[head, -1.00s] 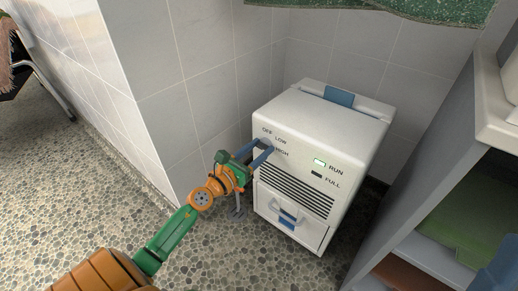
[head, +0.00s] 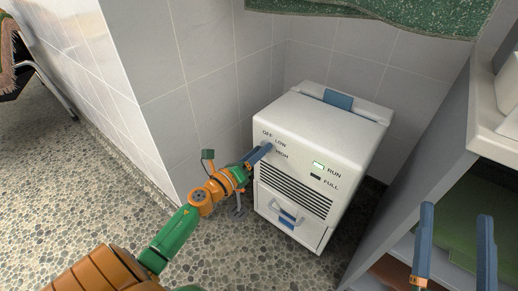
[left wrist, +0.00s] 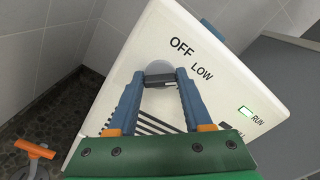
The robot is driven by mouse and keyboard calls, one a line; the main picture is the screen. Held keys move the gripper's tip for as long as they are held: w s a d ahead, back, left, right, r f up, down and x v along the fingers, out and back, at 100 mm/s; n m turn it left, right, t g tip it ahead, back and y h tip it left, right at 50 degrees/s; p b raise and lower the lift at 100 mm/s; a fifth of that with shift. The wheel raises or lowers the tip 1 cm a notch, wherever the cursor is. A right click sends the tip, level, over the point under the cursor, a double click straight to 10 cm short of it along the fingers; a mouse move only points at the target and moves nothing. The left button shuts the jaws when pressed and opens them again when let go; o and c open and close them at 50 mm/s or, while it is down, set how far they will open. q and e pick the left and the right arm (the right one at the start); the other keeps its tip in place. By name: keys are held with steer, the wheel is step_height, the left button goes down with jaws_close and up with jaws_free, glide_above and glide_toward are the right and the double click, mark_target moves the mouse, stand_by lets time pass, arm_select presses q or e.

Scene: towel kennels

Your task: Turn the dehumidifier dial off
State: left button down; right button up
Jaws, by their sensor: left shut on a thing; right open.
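The white dehumidifier (head: 325,120) stands on the floor in the tiled corner, its front panel marked OFF, LOW and HIGH. Its round grey dial (left wrist: 158,68) shows in the left wrist view below the OFF and LOW labels. My left gripper (head: 267,148) is at the dial, and in the left wrist view its blue fingers (left wrist: 160,80) are shut on the dial's dark grip bar. The fingers hide part of the dial, so its exact setting is unclear. The RUN light (head: 319,166) glows pale green. My right gripper (head: 456,217) is open and empty at lower right.
A grey shelf unit (head: 415,150) with folded cloths stands right of the dehumidifier, behind my right gripper. A tiled wall corner (head: 150,110) is close left of my left arm. An orange-handled thing (left wrist: 35,149) is on the floor. Pebbled floor is clear at left.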

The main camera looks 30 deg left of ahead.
step_height(320, 180, down, 12)
steer(key=w+d+m+g+h+p, duration=0.1)
steer(key=d+g+h+p, duration=0.15)
steer(key=g, duration=0.45)
arm_select(q)
steer(key=shift+a+f+n+p, duration=0.1)
steer(key=shift+n+p, duration=0.15)
steer(key=shift+n, duration=2.3)
steer(key=shift+f+n+p, duration=0.1)
steer(key=shift+n+p, duration=0.15)
steer(key=shift+n, duration=2.3)
arm_select(e)
steer(key=s+d+f+g+h, duration=0.1)
steer(key=s+f+g+h, duration=0.1)
steer(key=s+f+g, duration=0.5)
steer(key=shift+s+d+f+g, duration=0.3)
steer(key=shift+d+f, duration=0.1)
steer(key=shift+f, duration=1.4)
arm_select(q)
steer(key=shift+c, duration=1.6)
jaws_free()
